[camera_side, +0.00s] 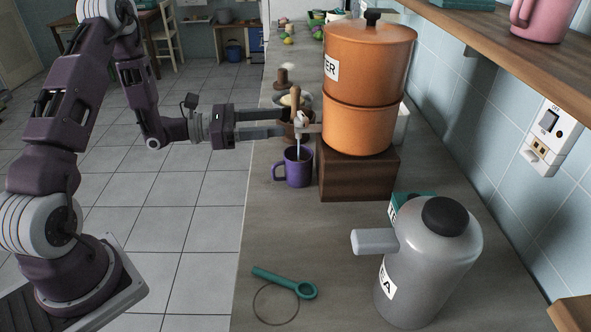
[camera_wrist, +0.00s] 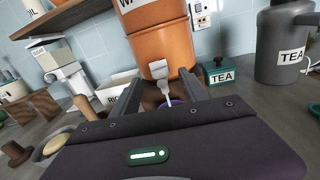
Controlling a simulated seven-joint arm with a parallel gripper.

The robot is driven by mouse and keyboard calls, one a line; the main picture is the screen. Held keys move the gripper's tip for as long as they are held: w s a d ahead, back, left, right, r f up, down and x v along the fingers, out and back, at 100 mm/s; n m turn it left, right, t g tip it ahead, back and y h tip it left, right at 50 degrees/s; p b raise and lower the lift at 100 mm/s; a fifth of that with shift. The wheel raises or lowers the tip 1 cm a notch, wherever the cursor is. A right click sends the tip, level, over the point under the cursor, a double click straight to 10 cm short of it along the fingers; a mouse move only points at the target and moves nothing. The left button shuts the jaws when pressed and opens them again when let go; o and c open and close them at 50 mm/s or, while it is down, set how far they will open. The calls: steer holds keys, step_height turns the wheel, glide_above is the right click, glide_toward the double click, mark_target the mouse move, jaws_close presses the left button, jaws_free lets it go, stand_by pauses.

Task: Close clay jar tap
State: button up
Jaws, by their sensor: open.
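An orange clay jar (camera_side: 362,120) labelled as water stands on a dark wooden block (camera_side: 355,182); it also shows in the wrist view (camera_wrist: 165,38). Its pale tap (camera_side: 303,127) sticks out to the left, low on the jar, and shows in the wrist view (camera_wrist: 160,70). A thin pale streak, which looks like running water, drops from the tap into a purple mug (camera_side: 293,172) below. My gripper (camera_side: 283,122) is open and empty at tap height, just left of the tap. In the wrist view my fingers (camera_wrist: 160,92) stand to either side of the tap.
A grey tea jug (camera_side: 425,265) stands at the front right with a green tea box (camera_wrist: 222,72) behind it. A green-handled strainer (camera_side: 285,283) lies at the front. Bowls and wooden items (camera_side: 283,78) crowd the counter behind the tap.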

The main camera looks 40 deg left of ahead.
mark_target(302, 120)
steer(key=shift+d, duration=0.1)
steer(key=x, duration=0.7)
steer(key=shift+c, duration=0.4)
